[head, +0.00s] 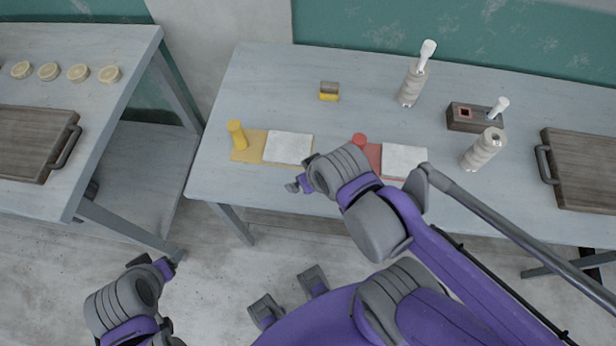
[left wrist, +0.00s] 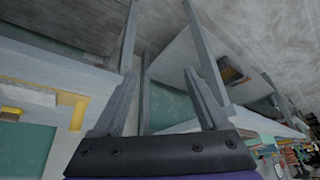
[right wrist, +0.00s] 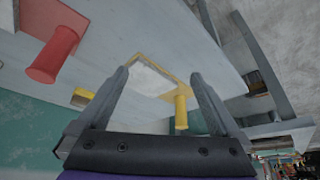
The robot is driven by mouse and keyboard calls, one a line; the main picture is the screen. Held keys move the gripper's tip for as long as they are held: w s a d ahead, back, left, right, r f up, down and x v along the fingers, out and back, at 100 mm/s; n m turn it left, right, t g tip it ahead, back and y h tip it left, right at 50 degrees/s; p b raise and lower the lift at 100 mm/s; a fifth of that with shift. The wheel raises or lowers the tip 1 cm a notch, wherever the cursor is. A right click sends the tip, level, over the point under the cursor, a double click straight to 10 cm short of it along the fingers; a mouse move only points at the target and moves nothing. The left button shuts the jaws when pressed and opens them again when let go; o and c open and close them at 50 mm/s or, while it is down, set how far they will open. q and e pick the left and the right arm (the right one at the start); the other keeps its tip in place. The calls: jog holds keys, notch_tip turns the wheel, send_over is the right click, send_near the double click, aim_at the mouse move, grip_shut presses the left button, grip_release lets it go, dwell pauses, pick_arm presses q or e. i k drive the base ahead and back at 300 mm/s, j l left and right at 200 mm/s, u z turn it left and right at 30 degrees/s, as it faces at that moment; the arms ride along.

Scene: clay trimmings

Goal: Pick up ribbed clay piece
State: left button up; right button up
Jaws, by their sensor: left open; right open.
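I cannot single out a ribbed clay piece with certainty. A white slab (head: 288,147) lies on a yellow mat (head: 250,146) with a yellow cylinder (head: 237,134). Another white slab (head: 404,160) lies on a red mat (head: 373,154), partly hidden by my right arm. My left gripper (head: 165,266) is open and empty over the floor.
A small grey-and-yellow block (head: 329,91) is at the table's back. A dark box (head: 470,118) and a wooden board (head: 585,168) are at right. The left table (head: 100,135) holds several round discs (head: 48,71) and another board (head: 30,145). A floor gap separates the tables.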

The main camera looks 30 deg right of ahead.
aim_at(493, 140)
jog(key=z, duration=2.75)
jog(key=l, duration=0.4)
jog(key=i+l, duration=0.15)
jog(key=l, duration=0.25)
jog(key=l+u, duration=0.15)
jog(key=u, duration=0.25)
jog(key=l+u, duration=0.2)
jog(key=u, duration=0.15)
jog(key=l+u, duration=0.15)
jog(key=u, duration=0.95)
